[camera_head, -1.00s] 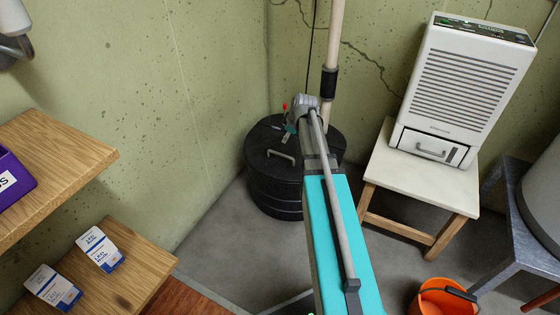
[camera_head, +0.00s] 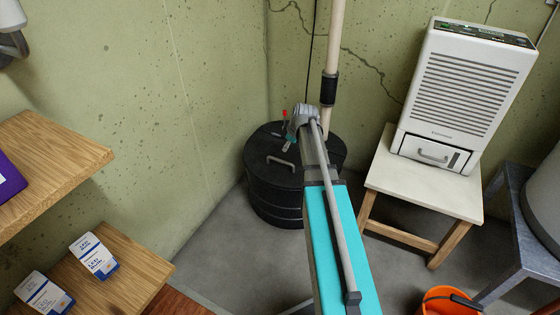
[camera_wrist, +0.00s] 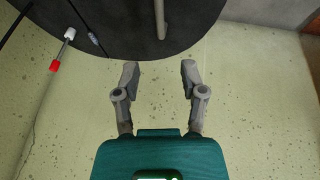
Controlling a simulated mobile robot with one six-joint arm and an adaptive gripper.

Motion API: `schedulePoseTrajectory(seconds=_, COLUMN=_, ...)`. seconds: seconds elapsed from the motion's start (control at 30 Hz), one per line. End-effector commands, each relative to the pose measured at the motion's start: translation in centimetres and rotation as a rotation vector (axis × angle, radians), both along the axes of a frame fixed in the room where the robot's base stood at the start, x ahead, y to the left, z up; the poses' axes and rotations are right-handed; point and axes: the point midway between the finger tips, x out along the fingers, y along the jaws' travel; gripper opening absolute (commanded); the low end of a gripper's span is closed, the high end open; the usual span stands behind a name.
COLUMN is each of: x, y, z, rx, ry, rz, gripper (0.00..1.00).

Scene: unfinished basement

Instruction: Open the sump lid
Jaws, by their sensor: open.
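The black round sump lid (camera_head: 262,147) lies flat on top of the black ribbed sump basin (camera_head: 275,198) in the corner. Its grey bar handle (camera_head: 281,161) stands on the near left part of the lid; in the wrist view the handle (camera_wrist: 160,18) is at the top middle. My gripper (camera_wrist: 160,72) is open and empty, its two fingers spread apart and in line with the handle, not touching it. In the head view my arm hides the lid's right part and most of the gripper.
A pale vertical pipe (camera_head: 331,55) rises behind the lid. A small red-ended rod (camera_wrist: 62,48) is at the lid's left edge. A dehumidifier (camera_head: 462,95) stands on a stool (camera_head: 390,180) at right, with an orange bucket (camera_head: 440,303) below. Wooden shelves (camera_head: 70,155) are at left.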

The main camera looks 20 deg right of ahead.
Motion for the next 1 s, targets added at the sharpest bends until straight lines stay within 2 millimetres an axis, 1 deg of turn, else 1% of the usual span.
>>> schedulePoseTrajectory(seconds=0.03, x=0.2, y=0.0, z=-0.7, rx=0.000, ry=0.000, rz=0.000, gripper=0.54)
schedulePoseTrajectory(seconds=1.0, x=3.6, y=0.8, z=-8.2, rx=0.000, ry=0.000, rz=0.000, gripper=0.54)
